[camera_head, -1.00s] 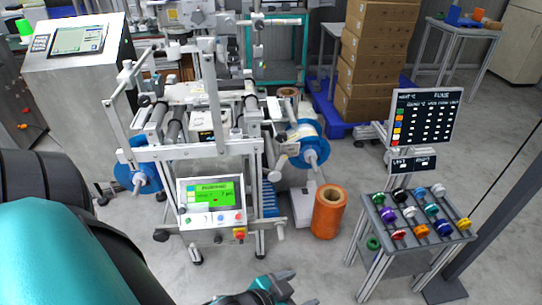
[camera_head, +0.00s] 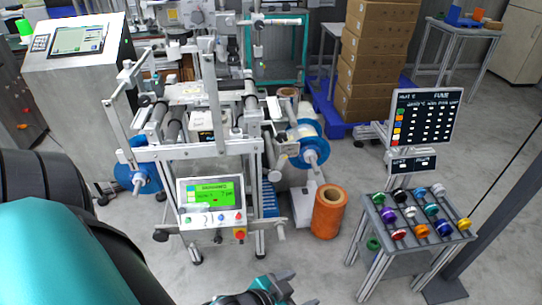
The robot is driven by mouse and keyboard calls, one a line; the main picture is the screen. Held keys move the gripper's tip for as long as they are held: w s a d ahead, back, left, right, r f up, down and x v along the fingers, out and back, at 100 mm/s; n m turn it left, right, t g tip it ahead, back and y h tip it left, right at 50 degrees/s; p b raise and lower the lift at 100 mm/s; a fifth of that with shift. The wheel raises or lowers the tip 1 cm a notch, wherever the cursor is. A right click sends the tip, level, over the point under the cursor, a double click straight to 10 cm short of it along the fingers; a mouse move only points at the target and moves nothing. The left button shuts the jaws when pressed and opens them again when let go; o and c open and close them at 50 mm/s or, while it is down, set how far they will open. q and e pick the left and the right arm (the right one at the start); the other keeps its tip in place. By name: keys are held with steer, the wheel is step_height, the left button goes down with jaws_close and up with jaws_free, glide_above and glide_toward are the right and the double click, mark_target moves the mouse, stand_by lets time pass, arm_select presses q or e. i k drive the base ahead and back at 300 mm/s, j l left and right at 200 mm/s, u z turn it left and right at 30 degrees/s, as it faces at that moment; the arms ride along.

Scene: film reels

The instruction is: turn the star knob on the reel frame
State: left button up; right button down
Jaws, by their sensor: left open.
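The reel frame (camera_head: 190,153) stands left of centre, a grey metal machine with rollers, a blue reel on each side and a green-screened panel. Small dark knobs show on it, one at its upper left (camera_head: 144,100) and one low at the left leg (camera_head: 161,235). They are too small for me to tell which is the star knob. My left gripper (camera_head: 300,289) is at the bottom edge, in front of the frame and apart from it. Its fingers are open with nothing visible between them. My right gripper is out of view.
An orange roll (camera_head: 328,211) stands on the floor right of the frame. A small table (camera_head: 385,246) with several coloured spools and a sign board (camera_head: 425,115) is farther right. Cartons (camera_head: 375,60) are stacked behind. Floor between the frame and the small table is partly clear.

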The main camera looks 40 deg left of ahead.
mark_target(281, 137)
steer(key=i+u, duration=0.15)
steer(key=i, duration=0.55)
steer(key=i+l+u, duration=0.1)
steer(key=i, duration=0.6)
steer(key=u, duration=1.75)
